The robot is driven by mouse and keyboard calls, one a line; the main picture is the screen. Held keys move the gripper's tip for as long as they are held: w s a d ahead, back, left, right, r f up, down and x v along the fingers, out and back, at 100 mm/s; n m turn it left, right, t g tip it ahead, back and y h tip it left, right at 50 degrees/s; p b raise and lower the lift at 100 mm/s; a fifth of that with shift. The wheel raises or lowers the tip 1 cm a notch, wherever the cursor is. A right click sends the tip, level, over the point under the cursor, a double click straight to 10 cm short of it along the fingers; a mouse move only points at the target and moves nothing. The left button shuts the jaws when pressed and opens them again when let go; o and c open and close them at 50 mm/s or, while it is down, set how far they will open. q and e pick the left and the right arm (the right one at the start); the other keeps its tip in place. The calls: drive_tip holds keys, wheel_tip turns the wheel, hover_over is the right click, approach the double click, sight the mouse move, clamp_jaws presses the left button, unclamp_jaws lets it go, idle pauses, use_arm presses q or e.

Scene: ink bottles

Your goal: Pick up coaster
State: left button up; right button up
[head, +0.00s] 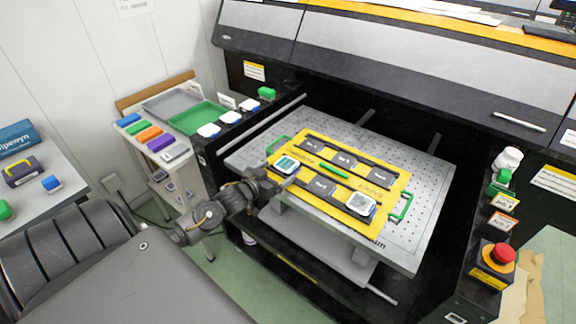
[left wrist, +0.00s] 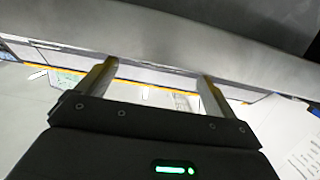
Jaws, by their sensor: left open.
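My left gripper (head: 288,181) is at the jig's left edge, just in front of the far-left coaster. In the left wrist view my left gripper (left wrist: 156,72) has its fingers apart with nothing seen between them. No coaster is clearly made out in that view. My right gripper is not in view.
A side cart holds a green tray (head: 199,117), a grey tray (head: 171,103), coloured blocks and several white-topped items. The black machine hood (head: 400,75) overhangs the bed's back. A red emergency button (head: 502,254) and bottles stand at right.

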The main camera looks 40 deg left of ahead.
sight(286, 165)
use_arm(q)
drive_tip(key=shift+r, duration=0.1)
drive_tip(key=shift+w+r, duration=0.1)
drive_tip(key=shift+w, duration=0.25)
drive_tip(key=p+x, duration=0.1)
drive_tip(key=x, duration=0.2)
drive_tip(key=shift+w+a, duration=0.2)
drive_tip(key=shift+w, duration=0.2)
drive_tip(key=shift+w+f, duration=0.3)
drive_tip(key=shift+w, duration=0.05)
drive_tip(key=shift+s, duration=0.1)
drive_tip(key=shift+c, duration=0.2)
drive_tip(key=c, duration=1.1)
drive_tip(key=shift+r, duration=0.1)
